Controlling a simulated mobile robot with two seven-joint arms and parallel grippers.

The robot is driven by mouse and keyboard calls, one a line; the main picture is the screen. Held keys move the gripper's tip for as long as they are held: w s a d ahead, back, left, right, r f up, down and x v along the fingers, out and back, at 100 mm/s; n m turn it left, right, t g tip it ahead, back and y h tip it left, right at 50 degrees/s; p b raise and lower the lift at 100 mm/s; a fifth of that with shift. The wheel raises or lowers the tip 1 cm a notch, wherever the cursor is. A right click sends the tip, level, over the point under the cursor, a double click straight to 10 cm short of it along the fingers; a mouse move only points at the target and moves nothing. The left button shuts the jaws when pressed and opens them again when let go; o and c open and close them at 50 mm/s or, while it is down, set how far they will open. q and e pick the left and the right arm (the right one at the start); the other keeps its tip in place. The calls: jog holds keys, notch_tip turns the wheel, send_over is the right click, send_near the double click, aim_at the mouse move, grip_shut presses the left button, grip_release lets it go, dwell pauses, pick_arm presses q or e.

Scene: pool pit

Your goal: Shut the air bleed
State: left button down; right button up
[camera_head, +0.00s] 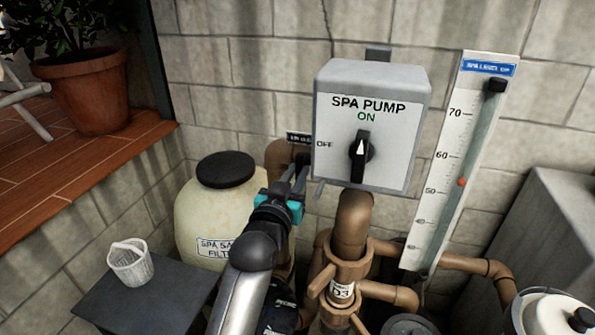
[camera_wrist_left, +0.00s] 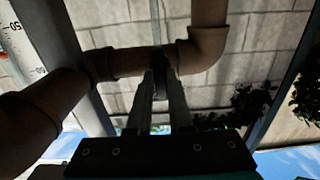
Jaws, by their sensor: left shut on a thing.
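A small dark label (camera_head: 299,138), partly hidden and likely reading "AIR BLEED", sits on the wall left of the spa pump box. My left gripper (camera_head: 299,176) is just below the label, in front of brown pipework. In the left wrist view the left gripper (camera_wrist_left: 161,72) is shut on a small dark part, the air bleed handle (camera_wrist_left: 160,88), beside a brown pipe (camera_wrist_left: 136,62). The fingers and arm hide most of the handle, so its angle cannot be told. My right gripper is in neither view.
The grey spa pump box (camera_head: 373,126) has its knob toward ON, right of my gripper. A level gauge (camera_head: 458,160), a brown valve (camera_head: 340,280), a cream sand filter (camera_head: 215,215) and a dark table with a white basket (camera_head: 131,262) surround the arm.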

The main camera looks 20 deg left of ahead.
pick_arm(q)
jog(key=m+p, duration=0.3)
jog(key=m, duration=0.3)
jog(key=shift+r+m, duration=0.15)
jog(key=shift+m, duration=0.15)
jog(key=shift+m+p, duration=0.55)
jog(key=shift+m, duration=0.45)
jog(key=m+p, duration=0.1)
jog(key=m, duration=0.5)
jog(key=m+p, duration=0.1)
jog(key=m, duration=0.3)
jog(key=shift+f, duration=0.2)
jog(key=c, duration=0.7)
grip_release()
